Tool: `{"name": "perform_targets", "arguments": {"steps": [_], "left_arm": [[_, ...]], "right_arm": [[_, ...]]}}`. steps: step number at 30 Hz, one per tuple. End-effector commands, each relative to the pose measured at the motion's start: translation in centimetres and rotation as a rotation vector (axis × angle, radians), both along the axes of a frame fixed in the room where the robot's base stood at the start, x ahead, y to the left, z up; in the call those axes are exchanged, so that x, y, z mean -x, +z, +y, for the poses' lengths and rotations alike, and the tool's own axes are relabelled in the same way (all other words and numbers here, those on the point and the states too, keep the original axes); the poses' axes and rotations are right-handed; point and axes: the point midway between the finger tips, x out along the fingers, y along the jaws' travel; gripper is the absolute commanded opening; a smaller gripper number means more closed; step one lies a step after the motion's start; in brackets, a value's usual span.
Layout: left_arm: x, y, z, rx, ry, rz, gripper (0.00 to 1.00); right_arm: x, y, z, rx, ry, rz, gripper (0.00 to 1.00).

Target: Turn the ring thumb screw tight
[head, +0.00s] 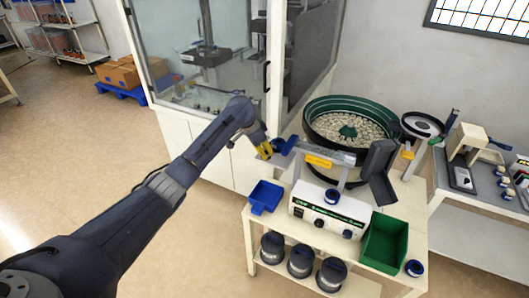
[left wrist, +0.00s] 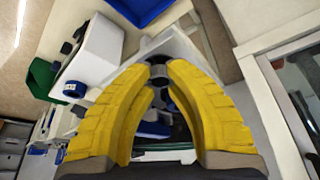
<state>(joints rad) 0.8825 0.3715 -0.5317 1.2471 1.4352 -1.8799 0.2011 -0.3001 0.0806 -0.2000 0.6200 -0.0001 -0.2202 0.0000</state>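The ring thumb screw (left wrist: 159,72) shows as a small dark ring between my yellow fingertips in the left wrist view. In the head view it sits by the left end of the metal track (head: 318,153), where dark blue round parts show; the fingers partly hide it. My left gripper (head: 262,145) reaches it from the left. The fingertips (left wrist: 160,68) are drawn close together, one on each side of the ring, and look closed on it. How far the screw is turned cannot be seen. My right gripper is in neither view.
The green bowl feeder (head: 326,108) with many small parts stands behind the track. A white control box (head: 328,217), blue bin (head: 265,196) and green bin (head: 385,243) are on the bench. A glass-walled cabinet (head: 205,60) stands behind my left arm. Open floor lies left.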

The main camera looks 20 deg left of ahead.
Motion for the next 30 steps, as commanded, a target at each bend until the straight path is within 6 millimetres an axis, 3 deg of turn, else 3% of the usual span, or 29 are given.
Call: {"name": "perform_targets", "arguments": {"steps": [3, 19, 30], "left_arm": [[0.0, 0.01, 0.01, 0.0, 0.0, 0.0, 0.0], [-0.13, 0.19, -0.08, 0.002, -0.015, -0.003, 0.0], [-0.31, 0.26, -0.14, 0.004, -0.271, -0.003, 0.0]], "right_arm": [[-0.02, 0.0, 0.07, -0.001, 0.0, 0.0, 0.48], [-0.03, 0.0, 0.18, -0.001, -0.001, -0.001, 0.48], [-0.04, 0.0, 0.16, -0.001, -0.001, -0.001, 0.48]]}}
